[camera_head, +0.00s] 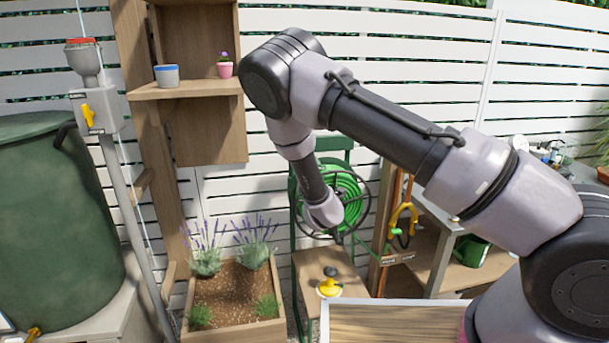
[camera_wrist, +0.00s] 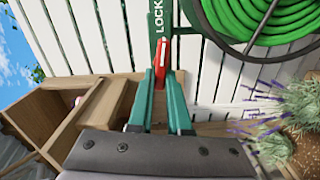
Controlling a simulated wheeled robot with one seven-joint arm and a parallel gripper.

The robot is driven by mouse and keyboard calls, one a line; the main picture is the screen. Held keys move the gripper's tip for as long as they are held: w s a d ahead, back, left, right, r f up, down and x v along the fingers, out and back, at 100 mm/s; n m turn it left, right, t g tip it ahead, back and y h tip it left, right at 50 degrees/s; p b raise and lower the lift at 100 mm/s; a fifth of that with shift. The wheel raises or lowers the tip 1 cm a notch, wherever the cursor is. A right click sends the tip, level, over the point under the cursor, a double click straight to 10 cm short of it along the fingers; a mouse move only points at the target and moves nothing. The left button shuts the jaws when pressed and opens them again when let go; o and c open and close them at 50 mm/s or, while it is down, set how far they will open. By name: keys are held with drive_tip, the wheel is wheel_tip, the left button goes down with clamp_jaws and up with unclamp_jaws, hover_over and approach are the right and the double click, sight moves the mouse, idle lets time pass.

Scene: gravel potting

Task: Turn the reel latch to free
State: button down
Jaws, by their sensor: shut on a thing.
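The hose reel (camera_head: 354,187) with its coiled green hose stands on a green frame against the white fence, partly behind my arm in the head view. In the wrist view the green hose coil (camera_wrist: 262,18) fills the upper right. The red latch (camera_wrist: 163,49) sits on the green post (camera_wrist: 155,38), just beside the white word LOCK. My gripper (camera_wrist: 161,72) has its teal fingers closed on the latch, with its red end showing past the fingertips. In the head view the fingers and the latch are hidden behind my wrist.
A wooden planter (camera_head: 233,329) with lavender stands left of the reel. A small wooden stand (camera_head: 345,268) with a yellow-and-black item (camera_head: 329,284) is in front of it. A wooden shelf unit (camera_head: 165,92) rises at left, and a workbench with tools is at right.

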drive_tip(key=shift+d+f+n, duration=0.1)
drive_tip(key=shift+f+n, duration=0.15)
drive_tip(key=shift+n, duration=0.45)
drive_tip(key=c, duration=0.9)
unclamp_jaws()
drive_tip(key=shift+o, duration=0.2)
drive_tip(key=shift+r, duration=0.1)
drive_tip(key=v, duration=1)
drive_tip(key=shift+s, duration=0.4)
drive_tip(key=shift+d, duration=0.1)
